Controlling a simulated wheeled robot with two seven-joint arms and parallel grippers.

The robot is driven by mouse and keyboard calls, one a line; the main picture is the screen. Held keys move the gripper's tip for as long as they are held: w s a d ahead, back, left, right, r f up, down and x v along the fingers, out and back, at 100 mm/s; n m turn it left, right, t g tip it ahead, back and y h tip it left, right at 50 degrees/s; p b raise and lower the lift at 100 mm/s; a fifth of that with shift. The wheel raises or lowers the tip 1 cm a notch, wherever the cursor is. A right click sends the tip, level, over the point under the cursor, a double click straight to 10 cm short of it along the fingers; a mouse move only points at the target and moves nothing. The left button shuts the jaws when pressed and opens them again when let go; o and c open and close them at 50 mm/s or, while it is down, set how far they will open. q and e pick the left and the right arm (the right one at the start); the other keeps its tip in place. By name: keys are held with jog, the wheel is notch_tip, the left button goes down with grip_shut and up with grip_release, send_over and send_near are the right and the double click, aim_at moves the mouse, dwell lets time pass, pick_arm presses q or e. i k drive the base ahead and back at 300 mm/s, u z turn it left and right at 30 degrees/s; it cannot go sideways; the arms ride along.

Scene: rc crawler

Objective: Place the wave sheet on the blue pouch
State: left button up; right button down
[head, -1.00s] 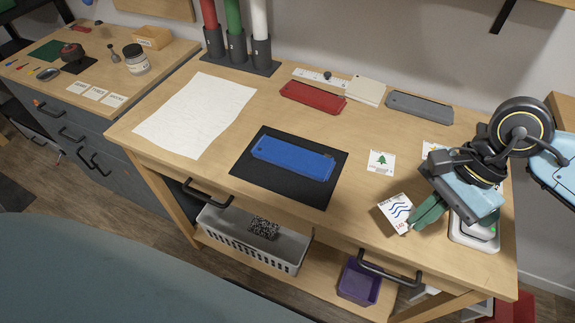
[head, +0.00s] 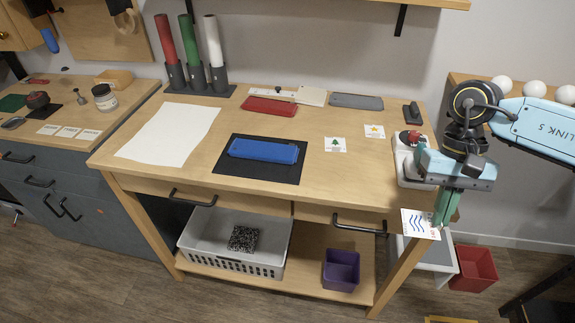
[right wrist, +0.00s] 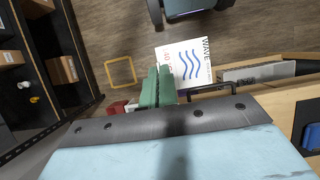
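The wave sheet (head: 420,224) is a small white card with blue wavy lines. My right gripper (head: 443,208) is shut on its edge with green fingers and holds it out past the table's front right corner, above the floor. In the right wrist view the sheet (right wrist: 184,63) shows the word WAVE beside the green fingertips (right wrist: 158,88). The blue pouch (head: 264,150) lies flat on a black mat (head: 257,172) in the middle of the table, well left of the sheet. My left gripper is not in view.
A tree card (head: 335,145) and a star card (head: 374,131) lie right of the mat. A white device with a red top (head: 408,163) stands at the table's right edge. Red (head: 269,106) and grey (head: 356,101) pouches lie at the back. White paper (head: 168,134) covers the left.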

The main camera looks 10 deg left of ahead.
aim_at(264, 149)
jog(key=k, duration=0.9)
jog(key=u, duration=0.85)
jog(key=i, duration=0.8)
jog(key=u, duration=0.4)
jog(key=i, duration=0.9)
jog(key=z, duration=0.65)
